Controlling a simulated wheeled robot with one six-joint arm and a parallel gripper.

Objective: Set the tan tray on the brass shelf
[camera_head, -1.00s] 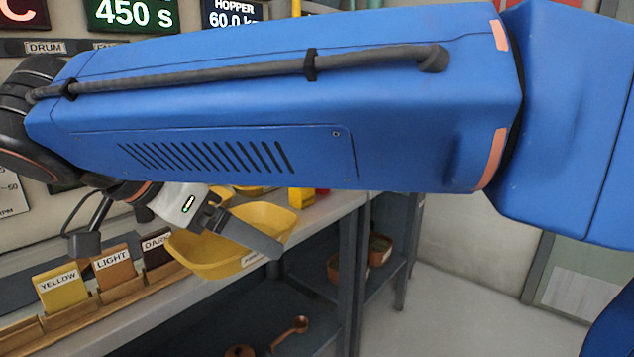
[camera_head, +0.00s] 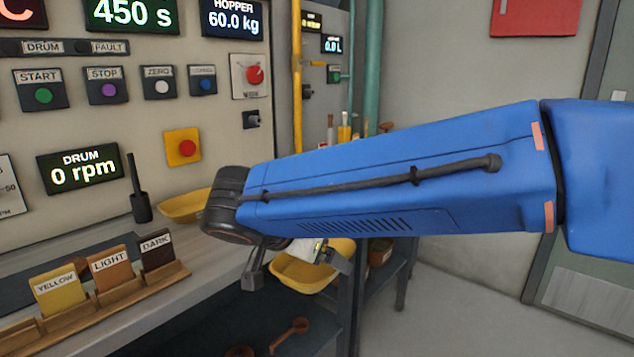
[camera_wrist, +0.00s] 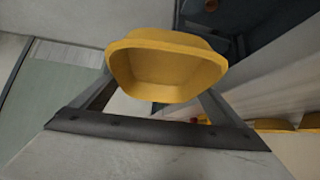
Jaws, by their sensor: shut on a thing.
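My gripper (camera_head: 325,258) is shut on a yellow tray (camera_head: 300,276), which it holds in the air just off the counter's right end. In the wrist view the tray (camera_wrist: 165,72) sits between the two fingers of my gripper (camera_wrist: 158,98), its hollow facing the camera. No clearly tan tray shows; the held one looks deep yellow. No shelf that I can identify as brass shows in either view. My blue arm hides part of the area behind the tray.
The grey counter (camera_head: 205,262) holds another yellow tray (camera_head: 183,207) and a wooden rack (camera_head: 125,290) of labelled cards. A copper scoop (camera_head: 288,335) lies on the lower shelf. A copper pot (camera_head: 380,250) stands on shelving behind. The floor (camera_head: 450,300) at right is clear.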

